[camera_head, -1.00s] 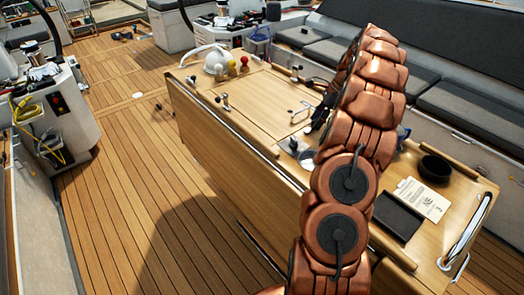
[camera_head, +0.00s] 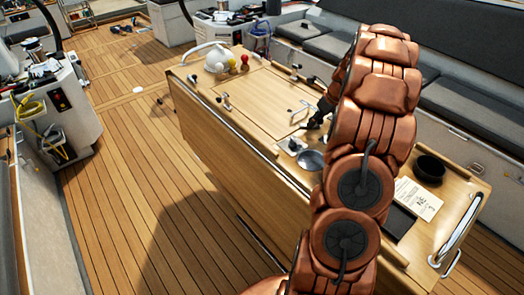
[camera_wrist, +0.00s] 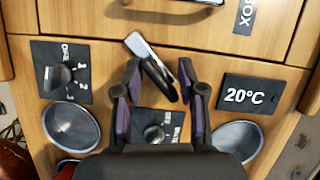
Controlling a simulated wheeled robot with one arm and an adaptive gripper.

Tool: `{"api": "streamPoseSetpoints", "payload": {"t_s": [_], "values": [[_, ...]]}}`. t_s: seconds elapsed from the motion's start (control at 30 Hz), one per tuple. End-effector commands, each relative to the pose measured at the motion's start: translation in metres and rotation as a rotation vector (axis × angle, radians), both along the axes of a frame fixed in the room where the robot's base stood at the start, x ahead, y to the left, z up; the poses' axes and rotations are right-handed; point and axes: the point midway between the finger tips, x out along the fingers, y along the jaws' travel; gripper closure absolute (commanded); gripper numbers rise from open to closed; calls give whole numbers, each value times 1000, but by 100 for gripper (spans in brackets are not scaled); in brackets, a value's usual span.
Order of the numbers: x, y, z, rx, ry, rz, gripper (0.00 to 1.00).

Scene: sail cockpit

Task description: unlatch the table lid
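The table (camera_head: 190,95) stands in the cockpit with a flat wooden lid (camera_head: 255,100) on top; the lid looks closed. The wrist view shows the lid's edge (camera_wrist: 90,18) at the top and a latch (camera_wrist: 150,62) at the seam below it, with a silver plate and a dark lever, lying at a slant. My gripper (camera_wrist: 160,72) is open, with one finger on each side of the latch's lower part. I cannot tell whether the fingers touch it. In the head view my gripper (camera_head: 318,115) is over the table beside the lid, partly hidden by my arm.
Near the latch are a rotary knob (camera_wrist: 60,75), a second knob (camera_wrist: 155,133), a 20°C display (camera_wrist: 245,95) and two round metal holders (camera_wrist: 70,127). A black bowl (camera_head: 430,167) and a paper card (camera_head: 417,199) lie on the table's near end.

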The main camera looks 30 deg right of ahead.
Motion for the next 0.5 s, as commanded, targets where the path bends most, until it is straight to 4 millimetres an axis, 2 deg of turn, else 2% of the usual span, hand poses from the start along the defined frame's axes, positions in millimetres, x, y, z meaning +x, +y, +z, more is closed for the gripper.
{"api": "streamPoseSetpoints", "payload": {"t_s": [0.23,0.5], "values": [[-1,0,2,-1,1,-160,61],[-12,-3,31,-4,-5,-153,61]]}}
